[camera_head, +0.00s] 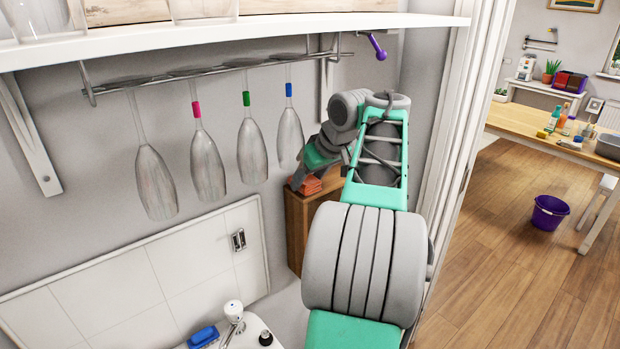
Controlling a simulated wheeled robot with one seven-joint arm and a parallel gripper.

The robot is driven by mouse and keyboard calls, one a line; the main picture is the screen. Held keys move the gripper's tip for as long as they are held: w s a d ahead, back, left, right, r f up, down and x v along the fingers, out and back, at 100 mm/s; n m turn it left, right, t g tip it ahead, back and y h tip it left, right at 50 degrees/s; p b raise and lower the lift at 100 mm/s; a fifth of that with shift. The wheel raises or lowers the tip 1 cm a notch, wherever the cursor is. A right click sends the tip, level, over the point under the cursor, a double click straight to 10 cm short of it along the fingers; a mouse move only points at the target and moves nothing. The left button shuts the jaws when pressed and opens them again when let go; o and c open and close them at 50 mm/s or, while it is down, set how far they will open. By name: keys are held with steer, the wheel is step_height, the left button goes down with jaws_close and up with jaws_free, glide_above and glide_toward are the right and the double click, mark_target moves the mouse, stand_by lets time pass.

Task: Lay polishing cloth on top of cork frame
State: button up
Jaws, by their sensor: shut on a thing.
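My gripper (299,180) is at the end of my green and grey arm, pointing down at the back of the alcove. It is shut on an orange-red folded piece (312,186), which looks like the polishing cloth. The cloth is at the top of a brown, wood-coloured upright box (297,232). I cannot tell whether the cloth touches the box top or is held just above it. My arm hides the right side of the box. No piece is clearly recognisable as the cork frame; I cannot tell whether it is this box or something hidden.
A white shelf (250,27) with a metal rail (215,69) and several hanging glasses (207,165) is left of my arm. A tap (234,314) and blue sponge (203,336) are below. A white door frame (470,130) is close on the right; a purple bucket (549,214) stands beyond.

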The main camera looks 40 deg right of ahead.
steer(key=o, duration=1.2)
steer(key=shift+r, duration=0.1)
steer(key=p+v, duration=0.4)
steer(key=v, duration=0.7)
steer(key=shift+s+a+r, duration=0.1)
steer(key=shift+s+r, duration=0.15)
steer(key=shift+r, duration=0.05)
